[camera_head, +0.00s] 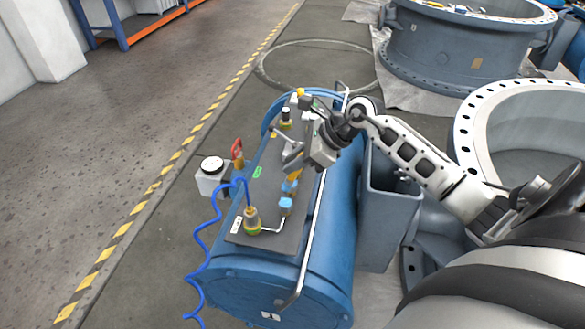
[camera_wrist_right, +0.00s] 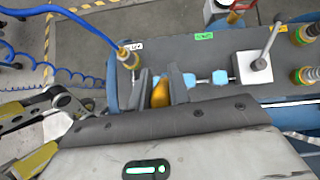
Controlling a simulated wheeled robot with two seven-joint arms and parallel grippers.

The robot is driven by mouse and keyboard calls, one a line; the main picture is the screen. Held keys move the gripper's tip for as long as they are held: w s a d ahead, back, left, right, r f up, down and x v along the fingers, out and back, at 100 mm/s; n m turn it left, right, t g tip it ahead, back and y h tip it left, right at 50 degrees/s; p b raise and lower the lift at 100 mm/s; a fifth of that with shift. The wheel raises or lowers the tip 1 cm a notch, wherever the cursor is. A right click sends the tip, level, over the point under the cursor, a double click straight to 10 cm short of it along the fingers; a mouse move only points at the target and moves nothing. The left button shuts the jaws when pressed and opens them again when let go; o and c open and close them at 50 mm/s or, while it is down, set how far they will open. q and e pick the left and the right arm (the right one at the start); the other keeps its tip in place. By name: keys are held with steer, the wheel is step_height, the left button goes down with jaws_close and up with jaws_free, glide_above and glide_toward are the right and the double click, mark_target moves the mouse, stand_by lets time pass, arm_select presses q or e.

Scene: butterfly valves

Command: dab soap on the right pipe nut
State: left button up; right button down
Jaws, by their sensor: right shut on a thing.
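My right gripper (camera_head: 299,172) reaches in from the right over the dark panel on the blue tank. In the right wrist view its two grey fingers (camera_wrist_right: 161,88) are shut on a small orange thing (camera_wrist_right: 160,94), perhaps the soap applicator. The orange thing also shows in the head view (camera_head: 295,174). Two light blue pipe nuts sit in line on a thin pipe: the right nut (camera_wrist_right: 220,77) is clear of the fingers, the left nut (camera_wrist_right: 190,80) is beside one finger. I cannot tell whether the orange thing touches either.
A grey block valve with a lever (camera_wrist_right: 254,66) stands right of the nuts. A brass fitting (camera_head: 252,219) carries a coiled blue hose (camera_head: 197,262). A round gauge (camera_head: 212,164) and a red handle (camera_head: 237,150) sit beside the panel (camera_head: 262,193). Large flanged valves (camera_head: 460,45) stand behind.

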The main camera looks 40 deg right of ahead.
steer(key=shift+s+r+p, duration=0.1)
steer(key=shift+r+p, duration=1.6)
steer(key=shift+r, duration=1.25)
steer(key=shift+a+f, duration=0.1)
